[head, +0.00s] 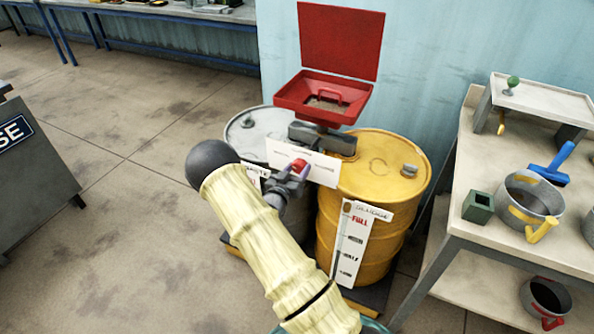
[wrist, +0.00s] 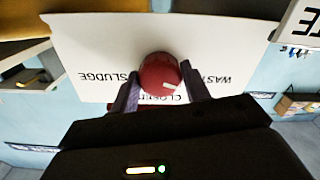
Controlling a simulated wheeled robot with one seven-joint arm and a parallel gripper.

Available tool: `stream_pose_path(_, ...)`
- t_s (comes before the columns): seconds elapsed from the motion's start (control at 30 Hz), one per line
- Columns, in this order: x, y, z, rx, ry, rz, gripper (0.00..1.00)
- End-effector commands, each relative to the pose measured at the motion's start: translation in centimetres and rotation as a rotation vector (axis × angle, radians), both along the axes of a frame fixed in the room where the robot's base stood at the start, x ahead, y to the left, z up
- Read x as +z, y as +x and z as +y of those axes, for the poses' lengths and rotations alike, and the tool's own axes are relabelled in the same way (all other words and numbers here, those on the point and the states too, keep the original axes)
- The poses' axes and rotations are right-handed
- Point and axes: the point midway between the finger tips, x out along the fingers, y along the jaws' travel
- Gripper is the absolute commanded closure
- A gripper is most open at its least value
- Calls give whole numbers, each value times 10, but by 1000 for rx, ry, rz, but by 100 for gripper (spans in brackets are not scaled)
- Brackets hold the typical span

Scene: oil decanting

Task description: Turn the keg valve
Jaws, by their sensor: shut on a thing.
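The valve is a red knob (head: 299,165) in front of a white label plate (head: 318,172) below the red funnel box. In the wrist view the round red knob (wrist: 160,74) has a pale pointer mark toward its lower right. The plate (wrist: 100,45) there reads SLUDGE, CLOSED and a partly covered WASTE, upside down. My gripper (head: 296,170) is at the knob; its two fingers (wrist: 160,84) stand on either side of it, shut on it. The yellow sludge keg (head: 385,170) is at the right, the grey keg (head: 245,130) at the left, partly hidden by my arm.
An open red funnel box (head: 322,97) with a raised lid stands above the kegs. A bench (head: 500,225) at the right holds pots, a green block and a blue-handled tool. A grey cabinet (head: 35,185) stands at the left. The floor between is clear.

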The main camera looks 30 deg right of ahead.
Motion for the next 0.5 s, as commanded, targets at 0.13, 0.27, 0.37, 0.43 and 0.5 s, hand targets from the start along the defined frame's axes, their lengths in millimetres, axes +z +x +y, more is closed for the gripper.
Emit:
stream_pose_path(0.13,1,1,1,3,-3,-1,44)
stream_pose_path(0.27,1,1,1,2,-1,-1,32)
stream_pose_path(0.37,1,0,0,1,-1,-1,32)
stream_pose_path(0.43,0,0,0,1,-1,0,32)
stream_pose_path(0.5,0,0,1,1,-1,0,32)
